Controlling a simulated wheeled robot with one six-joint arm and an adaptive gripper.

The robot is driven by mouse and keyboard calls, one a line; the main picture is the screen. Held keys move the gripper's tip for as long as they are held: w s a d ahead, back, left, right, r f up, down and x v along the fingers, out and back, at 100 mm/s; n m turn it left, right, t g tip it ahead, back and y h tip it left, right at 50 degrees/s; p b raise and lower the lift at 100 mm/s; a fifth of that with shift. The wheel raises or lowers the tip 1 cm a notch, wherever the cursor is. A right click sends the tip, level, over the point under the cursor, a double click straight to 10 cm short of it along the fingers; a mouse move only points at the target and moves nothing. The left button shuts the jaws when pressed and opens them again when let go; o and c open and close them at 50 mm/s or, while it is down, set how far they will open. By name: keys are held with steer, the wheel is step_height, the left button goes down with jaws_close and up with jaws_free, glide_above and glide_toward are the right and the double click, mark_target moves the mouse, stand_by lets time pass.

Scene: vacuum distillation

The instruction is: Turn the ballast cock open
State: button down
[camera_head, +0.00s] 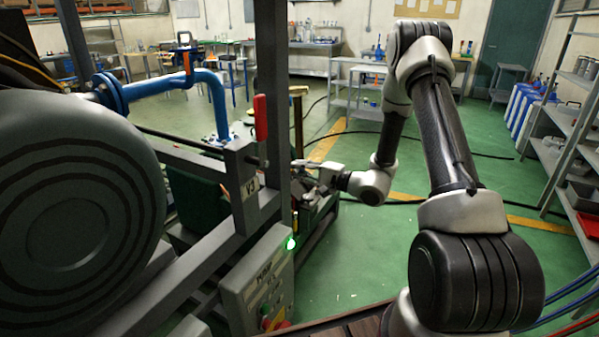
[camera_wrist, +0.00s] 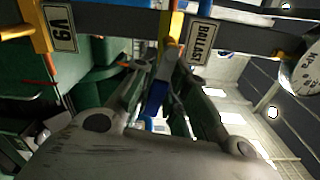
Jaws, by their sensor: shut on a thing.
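The BALLAST label (camera_wrist: 201,42) is on a dark frame bar in the wrist view, beside a thin yellow-and-blue upright part (camera_wrist: 170,28). The ballast cock's blue handle (camera_wrist: 156,98) shows just below this part, between the fingers of my gripper (camera_wrist: 157,75). My gripper is shut on the handle. In the head view my gripper (camera_head: 313,178) is at the far side of the grey frame. The cock itself cannot be made out there, partly hidden by the frame and gripper.
In the head view, a red handle (camera_head: 260,117) stands on the frame, and a control box (camera_head: 258,285) with a lit green lamp is below. Green floor is open to the right.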

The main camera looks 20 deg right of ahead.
steer(key=shift+r+n, duration=0.1)
steer(key=shift+n, duration=0.5)
steer(key=c, duration=1.4)
jaws_free()
steer(key=shift+d, duration=0.1)
steer(key=v, duration=1.2)
steer(key=shift+r, duration=0.1)
